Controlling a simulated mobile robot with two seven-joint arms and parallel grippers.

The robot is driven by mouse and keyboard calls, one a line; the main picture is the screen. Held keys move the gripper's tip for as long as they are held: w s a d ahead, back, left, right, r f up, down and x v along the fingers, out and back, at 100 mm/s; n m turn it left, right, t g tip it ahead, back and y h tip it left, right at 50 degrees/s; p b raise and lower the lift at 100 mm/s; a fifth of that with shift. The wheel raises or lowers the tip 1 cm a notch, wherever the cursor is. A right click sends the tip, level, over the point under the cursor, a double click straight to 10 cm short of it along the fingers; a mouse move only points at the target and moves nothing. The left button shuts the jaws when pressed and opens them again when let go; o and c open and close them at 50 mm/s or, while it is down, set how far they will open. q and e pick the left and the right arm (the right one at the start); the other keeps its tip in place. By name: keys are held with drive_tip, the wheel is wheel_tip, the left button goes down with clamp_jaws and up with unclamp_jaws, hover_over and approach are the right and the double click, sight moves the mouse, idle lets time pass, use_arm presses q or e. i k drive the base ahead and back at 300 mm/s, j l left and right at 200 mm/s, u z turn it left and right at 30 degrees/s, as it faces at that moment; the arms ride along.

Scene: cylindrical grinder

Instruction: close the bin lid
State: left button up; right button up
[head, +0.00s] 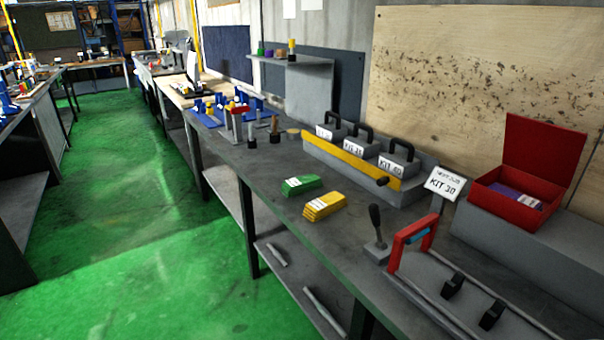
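A red box (503,208) with a raised red lid (543,156) stands at the right, on a grey raised block against the wall. It is the only lidded container I can make out as the bin. The lid stands up along the back edge, leaning slightly back, and the box is open. A purple item (519,198) with a pale label lies inside. Neither of my grippers shows in the head view.
Green (301,186) and yellow (325,206) blocks lie on the bench. The green floor (150,260) at left is clear.

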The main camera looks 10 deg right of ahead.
sight(546, 150)
drive_tip(key=z, duration=1.45)
drive_tip(key=j+z, duration=0.2)
drive_tip(key=i, duration=0.05)
